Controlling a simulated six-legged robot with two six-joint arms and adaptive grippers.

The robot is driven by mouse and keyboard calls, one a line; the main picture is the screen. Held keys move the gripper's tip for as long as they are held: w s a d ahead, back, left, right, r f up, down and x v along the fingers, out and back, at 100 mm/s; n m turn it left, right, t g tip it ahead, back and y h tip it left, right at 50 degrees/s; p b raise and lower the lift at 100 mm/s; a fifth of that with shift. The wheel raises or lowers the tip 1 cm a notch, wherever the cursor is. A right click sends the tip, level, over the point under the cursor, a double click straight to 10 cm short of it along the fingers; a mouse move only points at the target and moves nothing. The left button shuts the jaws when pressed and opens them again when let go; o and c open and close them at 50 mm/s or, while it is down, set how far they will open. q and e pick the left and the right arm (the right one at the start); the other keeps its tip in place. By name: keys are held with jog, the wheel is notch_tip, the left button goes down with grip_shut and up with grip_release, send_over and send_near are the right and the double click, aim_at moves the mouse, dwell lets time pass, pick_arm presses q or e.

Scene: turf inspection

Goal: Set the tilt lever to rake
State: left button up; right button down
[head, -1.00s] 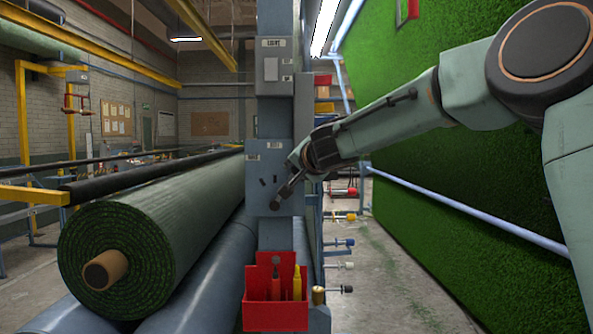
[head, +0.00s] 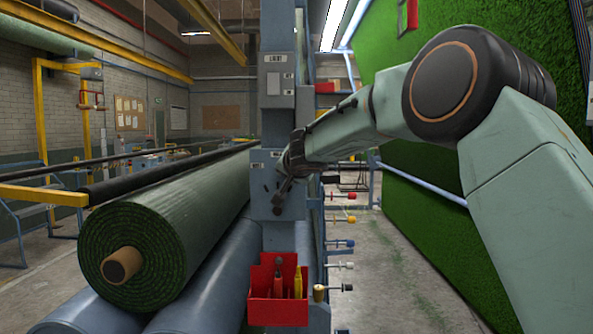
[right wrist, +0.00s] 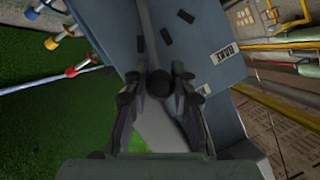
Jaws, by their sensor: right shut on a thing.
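The tilt lever is a grey bar with a dark round knob (right wrist: 157,83) on the blue-grey post panel (head: 262,203). My right gripper (head: 280,198) reaches in from the right and is shut on the lever at its knob end. In the right wrist view, the knob sits between the two fingers of my right gripper (right wrist: 160,85). A white label reading RAKE (right wrist: 224,53) is on the panel, to the right of the lever in that view. Small dark marks (right wrist: 166,37) lie near the lever. The lever's pivot is not clearly seen. My left gripper is out of view.
A large turf roll (head: 175,235) lies left of the post on blue rollers (head: 200,295). A red tool box (head: 278,310) hangs low on the post. Colour-tipped pegs (head: 345,220) stick out to its right. A green turf wall (head: 470,190) stands at right.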

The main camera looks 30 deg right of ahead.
jog(key=shift+w+a+r+n+p, duration=0.25)
jog(key=shift+a+r+n+p, duration=0.05)
jog(key=shift+a+r+p, duration=0.1)
jog(key=a+n, duration=0.1)
jog(key=w+a+n+g+h+p, duration=0.1)
jog(key=a, duration=0.1)
jog(key=w+a+n+h, duration=0.1)
jog(key=shift+w+a+f+n+g+p, duration=0.1)
jog(key=shift+w+a+n+g+p, duration=0.05)
jog(key=shift+w+n+g+p, duration=0.2)
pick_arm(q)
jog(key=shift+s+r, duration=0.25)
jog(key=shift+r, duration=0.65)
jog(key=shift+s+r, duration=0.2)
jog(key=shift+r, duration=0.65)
pick_arm(e)
jog(key=shift+w+a+f+n+g+h, duration=0.2)
jog(key=shift+w+a+f+n+h, duration=0.1)
jog(key=shift+a+n+h, duration=0.25)
jog(key=shift+w+a+f+n+g+h, duration=0.2)
jog(key=shift+w+a+n+h, duration=0.15)
jog(key=shift+a+n, duration=0.2)
jog(key=c, duration=1.5)
grip_release()
jog(key=o, duration=0.4)
jog(key=shift+a+f, duration=0.1)
jog(key=shift+f, duration=0.1)
jog(key=shift+s, duration=0.15)
